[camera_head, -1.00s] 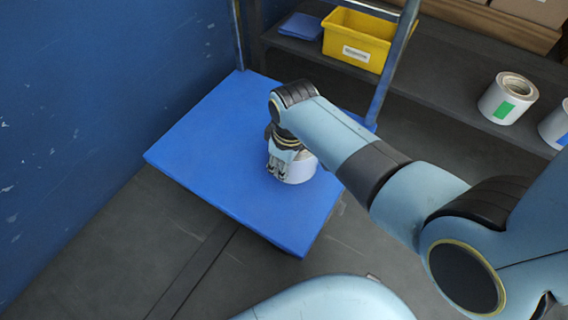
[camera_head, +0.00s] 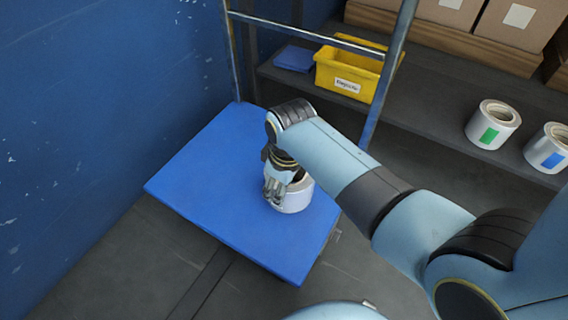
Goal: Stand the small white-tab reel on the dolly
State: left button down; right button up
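The dolly (camera_head: 215,185) has a flat blue deck and a metal tube handle at its back. A white reel (camera_head: 297,199) stands on the deck, right of its middle, with its dark core opening partly showing at the top. No tab shows on the side that I can see. My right gripper (camera_head: 273,192) reaches down at the left side of the reel, with its fingers in front of part of it. The fingers overlap the reel in the picture, and I cannot tell if they are shut on it. My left gripper is not in view.
A dark shelf (camera_head: 425,125) behind the dolly holds a yellow bin (camera_head: 345,75), a reel with a green tab (camera_head: 492,125) and one with a blue tab (camera_head: 548,148). Cardboard boxes (camera_head: 512,25) stand further back. A blue wall (camera_head: 90,120) borders the left.

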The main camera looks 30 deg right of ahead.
jog(key=r+p, duration=0.1)
jog(key=r, duration=0.1)
jog(key=r+p, duration=0.1)
jog(key=r, duration=0.1)
jog(key=r+p, duration=0.1)
jog(key=r, duration=0.1)
jog(key=shift+s+r, duration=0.3)
jog(key=shift+r, duration=0.05)
jog(key=shift+s+d+r, duration=0.1)
jog(key=shift+s+r, duration=0.05)
jog(key=shift+r, duration=0.1)
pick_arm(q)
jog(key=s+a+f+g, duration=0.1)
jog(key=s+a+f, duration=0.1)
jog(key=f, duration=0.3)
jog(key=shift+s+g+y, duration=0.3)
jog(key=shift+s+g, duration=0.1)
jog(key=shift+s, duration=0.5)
pick_arm(e)
jog(key=s+d+m, duration=0.2)
jog(key=s+d, duration=0.2)
jog(key=s, duration=0.8)
jog(key=s+d+m+h, duration=0.1)
jog(key=s+d+m, duration=0.2)
jog(key=s, duration=1)
jog(key=shift+d+r, duration=0.35)
jog(key=shift+d, duration=0.8)
pick_arm(q)
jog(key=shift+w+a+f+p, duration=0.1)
jog(key=shift+p, duration=0.25)
